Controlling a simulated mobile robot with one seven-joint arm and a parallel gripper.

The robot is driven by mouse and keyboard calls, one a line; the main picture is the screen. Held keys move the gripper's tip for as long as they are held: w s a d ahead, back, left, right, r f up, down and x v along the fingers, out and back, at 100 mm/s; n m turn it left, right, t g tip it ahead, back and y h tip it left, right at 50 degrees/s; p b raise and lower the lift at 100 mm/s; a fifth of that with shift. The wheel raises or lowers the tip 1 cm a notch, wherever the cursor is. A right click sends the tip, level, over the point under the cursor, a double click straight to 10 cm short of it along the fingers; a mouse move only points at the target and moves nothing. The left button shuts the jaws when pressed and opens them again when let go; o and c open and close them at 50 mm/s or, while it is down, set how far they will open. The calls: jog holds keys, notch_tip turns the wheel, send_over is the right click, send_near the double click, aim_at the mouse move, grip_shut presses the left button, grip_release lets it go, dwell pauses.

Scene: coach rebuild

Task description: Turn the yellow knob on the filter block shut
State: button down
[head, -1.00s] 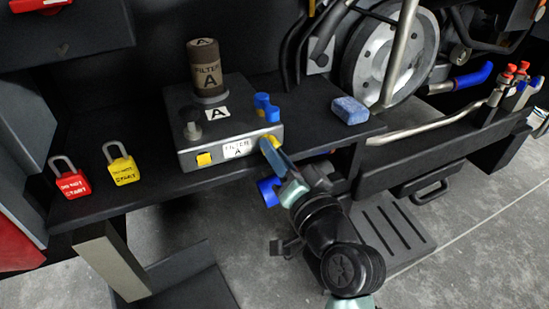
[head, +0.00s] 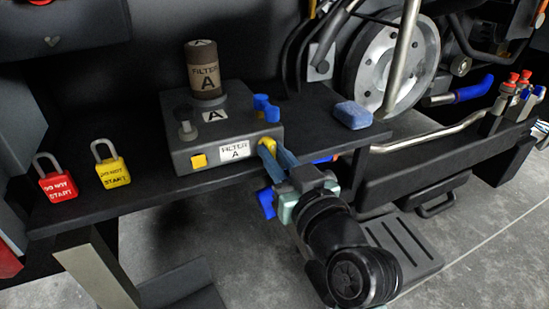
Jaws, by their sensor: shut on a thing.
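The filter block (head: 220,119) is a grey box on the dark shelf, with a "FILTER A" label on its front and a brown filter canister (head: 205,72) on top. A yellow knob (head: 268,146) is at the right end of its front face. My gripper (head: 270,154) reaches up from the lower right, its blue fingers shut on this knob and partly covering it. A second yellow piece (head: 199,160) is at the left of the front face, clear of my gripper. The knob's exact turn angle is hard to tell.
A blue sponge (head: 353,115) lies to the right of the block. A large metal wheel (head: 385,65) is behind.

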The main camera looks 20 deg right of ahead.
jog(key=shift+n, duration=0.3)
jog(key=c, duration=1.1)
grip_release()
jog(key=s+p, duration=0.2)
jog(key=s, duration=1.1)
jog(key=shift+d, duration=0.25)
